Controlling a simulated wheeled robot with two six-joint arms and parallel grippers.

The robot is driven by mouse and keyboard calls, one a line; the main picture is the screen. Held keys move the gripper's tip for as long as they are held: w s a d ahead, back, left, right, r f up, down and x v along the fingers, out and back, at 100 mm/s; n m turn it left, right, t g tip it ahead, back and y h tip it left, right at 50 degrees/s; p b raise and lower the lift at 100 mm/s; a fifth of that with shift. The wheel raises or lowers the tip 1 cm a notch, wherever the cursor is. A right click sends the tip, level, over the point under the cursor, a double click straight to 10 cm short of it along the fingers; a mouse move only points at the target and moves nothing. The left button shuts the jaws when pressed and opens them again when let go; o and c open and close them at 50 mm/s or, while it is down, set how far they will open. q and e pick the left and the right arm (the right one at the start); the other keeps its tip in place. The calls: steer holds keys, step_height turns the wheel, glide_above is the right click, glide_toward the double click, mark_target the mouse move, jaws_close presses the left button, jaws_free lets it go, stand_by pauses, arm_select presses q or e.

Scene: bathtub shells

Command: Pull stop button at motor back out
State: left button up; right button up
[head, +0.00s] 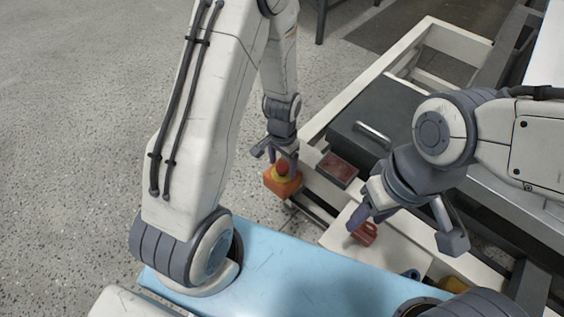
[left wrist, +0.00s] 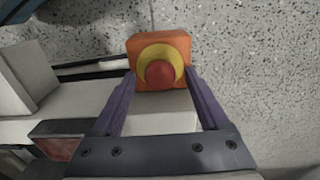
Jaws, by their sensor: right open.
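The stop button (head: 283,170) is a red cap on a yellow ring, set on an orange box (head: 283,186) at the end of the white frame. In the left wrist view the red cap (left wrist: 160,74) faces me between the two fingers. My left gripper (head: 276,157) is open just above the box, with a finger to either side of the button. The fingertips look apart from the red cap; whether they touch the ring or box is unclear. My right gripper (head: 408,228) is open and empty, above the white surface at the right.
A dark red block (head: 337,170) sits on the frame beside the button. A dark box with a metal handle (head: 372,133) stands behind it. A small red part (head: 364,233) lies near my right gripper's left finger. Speckled floor (head: 70,120) lies open at the left.

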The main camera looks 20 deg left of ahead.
arm_select(q)
jaws_close()
steer(key=shift+r+p, duration=0.5)
steer(key=shift+p, duration=0.05)
steer(key=shift+o, duration=0.9)
jaws_free()
steer(key=shift+f, duration=0.15)
step_height(320, 180, up, 6)
steer(key=p, duration=0.5)
steer(key=shift+p, duration=0.35)
